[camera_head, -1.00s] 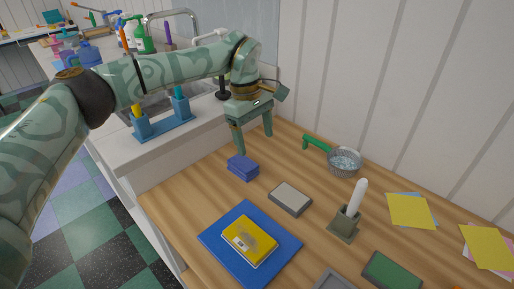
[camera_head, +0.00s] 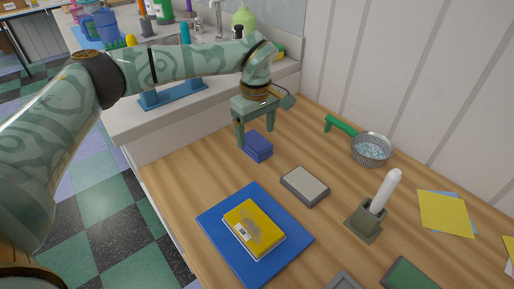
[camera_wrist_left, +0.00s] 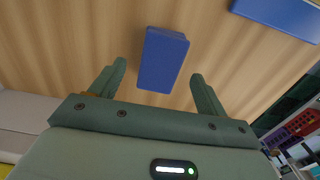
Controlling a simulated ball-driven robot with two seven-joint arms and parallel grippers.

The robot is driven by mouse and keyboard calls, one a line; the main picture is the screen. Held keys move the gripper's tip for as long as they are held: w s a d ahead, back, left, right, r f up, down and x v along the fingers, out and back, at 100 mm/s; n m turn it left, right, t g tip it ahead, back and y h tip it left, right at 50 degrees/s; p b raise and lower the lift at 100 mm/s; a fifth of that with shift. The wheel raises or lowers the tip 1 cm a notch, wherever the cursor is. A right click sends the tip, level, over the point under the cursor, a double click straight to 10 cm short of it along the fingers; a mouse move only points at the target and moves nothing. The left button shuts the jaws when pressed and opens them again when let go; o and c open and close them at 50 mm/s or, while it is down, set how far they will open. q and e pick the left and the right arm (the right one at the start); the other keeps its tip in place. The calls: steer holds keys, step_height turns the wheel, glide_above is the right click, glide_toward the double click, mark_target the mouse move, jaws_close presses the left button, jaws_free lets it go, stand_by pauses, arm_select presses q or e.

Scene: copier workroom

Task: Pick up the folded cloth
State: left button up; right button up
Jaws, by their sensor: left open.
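The folded cloth (camera_head: 257,147) is a small blue-violet stack lying on the wooden table. In the left wrist view the cloth (camera_wrist_left: 162,60) sits ahead of and between the lines of the two fingers, reaching a little into the gap. My left gripper (camera_head: 255,137) points down just behind the cloth, its fingers apart with nothing held. In the left wrist view the open left gripper (camera_wrist_left: 157,70) shows a finger on each side, with a gap between each and the cloth. I cannot tell the exact height of the fingertips. My right gripper is not in view.
A grey-topped block (camera_head: 305,185) lies near the cloth. A yellow book (camera_head: 254,228) rests on a blue board (camera_head: 218,230). A green-handled strainer (camera_head: 370,150) and a holder with a white stick (camera_head: 366,222) stand to the right. Bare wood lies left of the cloth.

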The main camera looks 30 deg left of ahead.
mark_target(255, 140)
arm_select(q)
steer(key=f, duration=0.2)
steer(key=f+b, duration=0.1)
steer(key=f, duration=0.1)
steer(key=shift+w+a+f, duration=0.15)
steer(key=shift+a, duration=0.05)
steer(key=shift+r, duration=0.25)
steer(key=c, duration=1)
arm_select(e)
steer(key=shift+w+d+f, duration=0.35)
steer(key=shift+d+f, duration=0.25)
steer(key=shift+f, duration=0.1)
arm_select(q)
steer(key=shift+c, duration=0.2)
step_height(255, 140, up, 10)
steer(key=p, duration=0.4)
steer(key=shift+f, duration=0.25)
steer(key=shift+r+p, duration=0.25)
steer(key=shift+p, duration=0.05)
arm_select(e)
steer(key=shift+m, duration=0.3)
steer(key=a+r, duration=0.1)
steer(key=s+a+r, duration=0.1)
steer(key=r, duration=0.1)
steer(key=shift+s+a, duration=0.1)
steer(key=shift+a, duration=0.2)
